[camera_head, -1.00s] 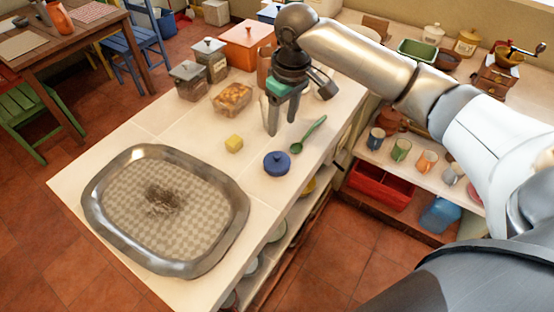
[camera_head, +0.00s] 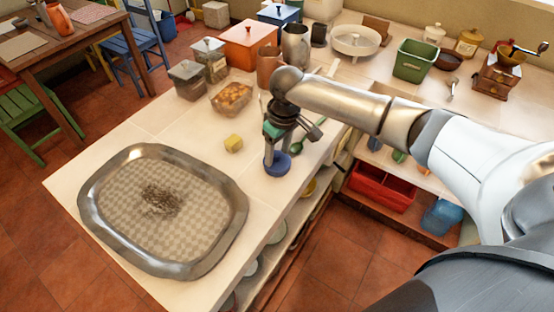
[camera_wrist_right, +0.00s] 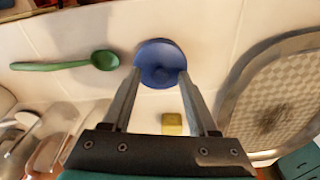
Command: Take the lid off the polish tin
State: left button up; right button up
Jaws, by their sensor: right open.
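The polish tin with its blue lid (camera_head: 277,167) stands on the light counter, right of the tray. It also shows in the right wrist view (camera_wrist_right: 160,62), round and blue with a knob in the middle. My right gripper (camera_head: 277,152) is just above the tin in the head view, pointing down. In the right wrist view its two fingers (camera_wrist_right: 158,105) are apart, with nothing held between them, and their tips reach toward the near edge of the blue lid. Whether they touch it, I cannot tell. My left gripper is not in view.
A metal tray (camera_head: 236,220) with dark dirt fills the counter's left. A yellow block (camera_head: 233,143) and a green spoon (camera_head: 308,137) lie close to the tin. Containers (camera_head: 187,80) stand at the back. The counter's front edge is close to the tin.

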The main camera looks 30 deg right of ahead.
jog(key=shift+c, duration=0.3)
grip_shut()
jog(key=shift+r, duration=0.1)
dwell(0.4)
